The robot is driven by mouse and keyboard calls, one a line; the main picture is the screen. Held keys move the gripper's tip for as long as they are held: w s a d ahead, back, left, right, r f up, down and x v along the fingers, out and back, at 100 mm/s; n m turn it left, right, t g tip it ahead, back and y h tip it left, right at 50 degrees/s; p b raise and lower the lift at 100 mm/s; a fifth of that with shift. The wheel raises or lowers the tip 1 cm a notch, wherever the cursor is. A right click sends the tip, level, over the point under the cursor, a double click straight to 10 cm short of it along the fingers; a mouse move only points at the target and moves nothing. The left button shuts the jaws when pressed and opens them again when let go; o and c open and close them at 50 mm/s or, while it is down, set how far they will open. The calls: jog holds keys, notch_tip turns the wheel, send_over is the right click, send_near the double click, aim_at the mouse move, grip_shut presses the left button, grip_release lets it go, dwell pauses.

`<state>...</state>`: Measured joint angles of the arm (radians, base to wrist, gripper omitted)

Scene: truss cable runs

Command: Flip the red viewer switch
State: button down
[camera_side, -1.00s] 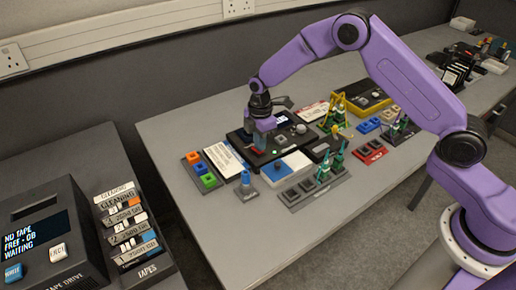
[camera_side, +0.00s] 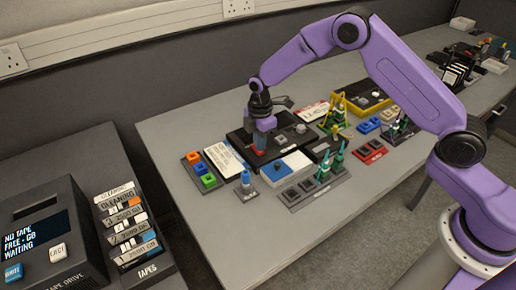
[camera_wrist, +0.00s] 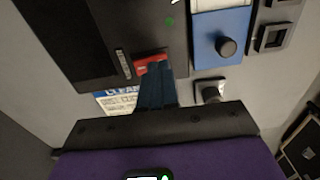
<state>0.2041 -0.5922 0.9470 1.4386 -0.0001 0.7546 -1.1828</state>
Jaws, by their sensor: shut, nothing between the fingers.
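The red viewer switch (camera_wrist: 150,64) sits at the edge of a black viewer unit (camera_wrist: 80,40) in the wrist view. My gripper (camera_wrist: 157,82) is shut and empty, its dark blue fingertips at the red switch and seeming to touch it. In the side view my gripper (camera_side: 263,140) points down over the front of the black viewer unit (camera_side: 292,140), and a little red shows by the fingertips. The unit's screen (camera_side: 284,118) looks dark. The fingers partly hide the switch.
A blue and white box with a dark knob (camera_side: 281,168) stands just right of my gripper. A tray of coloured blocks (camera_side: 201,172) and a white labelled card (camera_side: 223,158) lie to the left.

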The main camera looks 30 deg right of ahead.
jog(key=shift+r, duration=3)
jog(key=s+d+r+m, duration=0.1)
jog(key=s+r, duration=0.3)
jog(key=s, duration=0.5)
jog(key=s+r+m, duration=0.2)
jog(key=s+r, duration=0.2)
jog(key=s, duration=0.6)
jog(key=s+d+r+m, duration=0.1)
jog(key=s+r, duration=0.3)
jog(key=s, duration=0.5)
jog(key=s+d+m, duration=0.1)
jog(key=s+d, duration=0.6)
jog(key=s, duration=0.4)
jog(key=shift+d, duration=0.1)
